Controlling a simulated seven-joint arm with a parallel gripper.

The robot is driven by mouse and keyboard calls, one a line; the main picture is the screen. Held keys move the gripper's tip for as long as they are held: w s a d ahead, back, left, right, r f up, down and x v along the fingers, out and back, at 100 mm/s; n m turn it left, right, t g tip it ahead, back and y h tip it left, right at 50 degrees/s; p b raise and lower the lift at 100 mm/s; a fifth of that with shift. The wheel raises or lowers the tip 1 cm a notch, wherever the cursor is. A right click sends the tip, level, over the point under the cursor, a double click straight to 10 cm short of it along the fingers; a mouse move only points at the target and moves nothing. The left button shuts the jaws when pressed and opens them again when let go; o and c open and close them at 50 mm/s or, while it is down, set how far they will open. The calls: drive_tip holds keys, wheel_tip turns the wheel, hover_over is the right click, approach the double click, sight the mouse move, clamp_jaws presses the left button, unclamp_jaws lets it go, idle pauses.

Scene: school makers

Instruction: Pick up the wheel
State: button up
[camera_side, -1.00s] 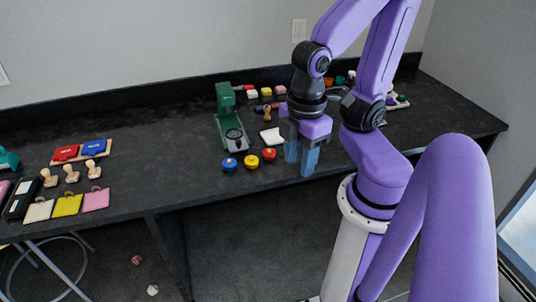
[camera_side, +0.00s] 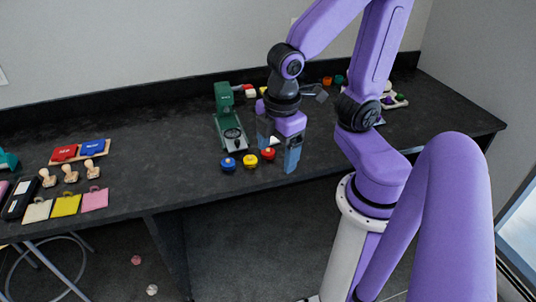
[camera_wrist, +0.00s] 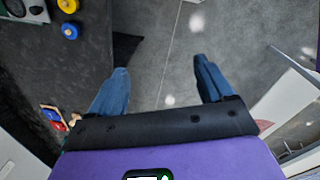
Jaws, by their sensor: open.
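I cannot make out for certain which thing is the wheel. Three small round pieces, blue (camera_side: 228,164), yellow (camera_side: 250,161) and red (camera_side: 268,154), sit in a row near the front edge of the dark table. My gripper (camera_side: 279,146) is open and empty, its blue fingers apart above the table, close to the red piece in the side view. The wrist view shows both fingers of my gripper (camera_wrist: 161,85) with grey floor between them. The blue piece (camera_wrist: 70,31) and the yellow piece (camera_wrist: 68,6) show there at the upper left.
A green press (camera_side: 225,110) stands behind the round pieces. Wooden-handled stamps (camera_side: 70,174), coloured tags (camera_side: 66,204) and a board with red and blue pads (camera_side: 80,152) lie at the left. The table (camera_side: 160,160) is clear between these and the press.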

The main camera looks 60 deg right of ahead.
drive_tip(key=w+d+f+n+h, duration=0.2)
drive_tip(key=w+d+f+h, duration=0.1)
drive_tip(key=w+d, duration=0.65)
drive_tip(key=n+h, duration=0.1)
drive_tip(key=n, duration=0.2)
approach(267, 150)
drive_tip(key=shift+g, duration=0.3)
drive_tip(key=shift+w+x, duration=0.2)
drive_tip(key=shift+x, duration=4.5)
drive_tip(key=shift+d+r, duration=0.1)
drive_tip(key=c, duration=1.1)
